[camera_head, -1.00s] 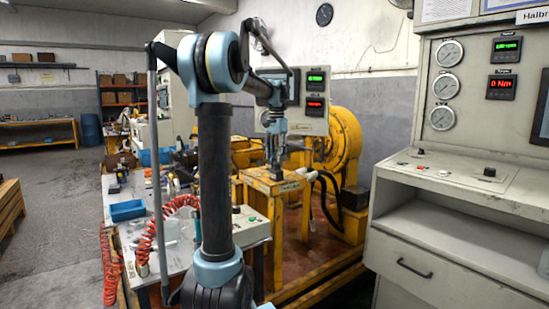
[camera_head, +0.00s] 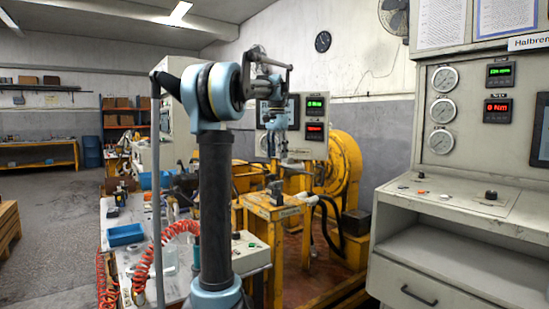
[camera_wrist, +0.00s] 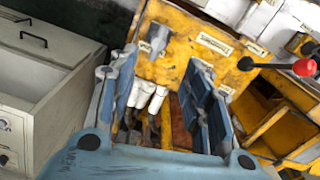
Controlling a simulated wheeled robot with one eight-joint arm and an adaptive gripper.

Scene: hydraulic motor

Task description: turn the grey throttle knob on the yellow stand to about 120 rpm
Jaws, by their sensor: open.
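The grey throttle knob (camera_head: 277,190) stands on top of the yellow stand (camera_head: 268,209). In the wrist view the grey knob (camera_wrist: 158,38) sits on the yellow top plate (camera_wrist: 185,62), beyond my fingertips. My gripper (camera_head: 279,150) is above and apart from the knob. In the wrist view my gripper (camera_wrist: 164,68) has its two blue fingers wide apart with nothing between them. The control cabinet's green readout (camera_head: 499,71) is too small to read surely; the red readout (camera_head: 498,106) below it shows 0 Nm.
A lever with a red ball (camera_wrist: 304,67) juts in at the right of the wrist view. A yellow motor housing (camera_head: 346,160) and black hoses stand behind the stand. The grey control cabinet (camera_head: 440,225) fills the right side.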

